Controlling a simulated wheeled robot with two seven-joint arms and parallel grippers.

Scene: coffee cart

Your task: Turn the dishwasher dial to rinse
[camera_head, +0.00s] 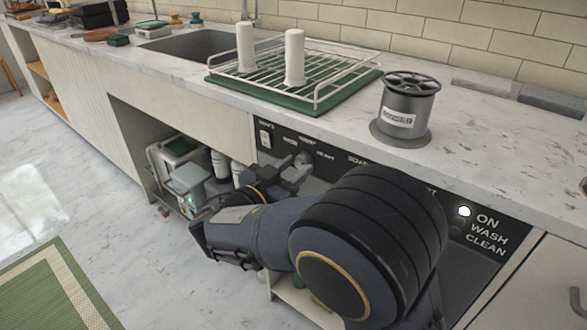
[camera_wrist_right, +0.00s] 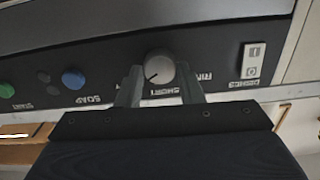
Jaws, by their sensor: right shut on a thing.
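The dishwasher's black control panel (camera_head: 335,158) runs under the counter's front edge. The grey round dial (camera_wrist_right: 159,68) sits between the fingertips of my right gripper (camera_wrist_right: 160,82) in the right wrist view. The gripper is shut on the dial, one finger on each side. A mark on the dial's face points to the lower left of that view.
A power switch (camera_wrist_right: 251,64) is beside the dial; a blue button (camera_wrist_right: 73,79) and green button (camera_wrist_right: 7,90) lie on its other side. A lit white lamp (camera_head: 464,211) is by ON. The counter above holds a dish rack (camera_head: 328,97) and a grey canister (camera_head: 409,108).

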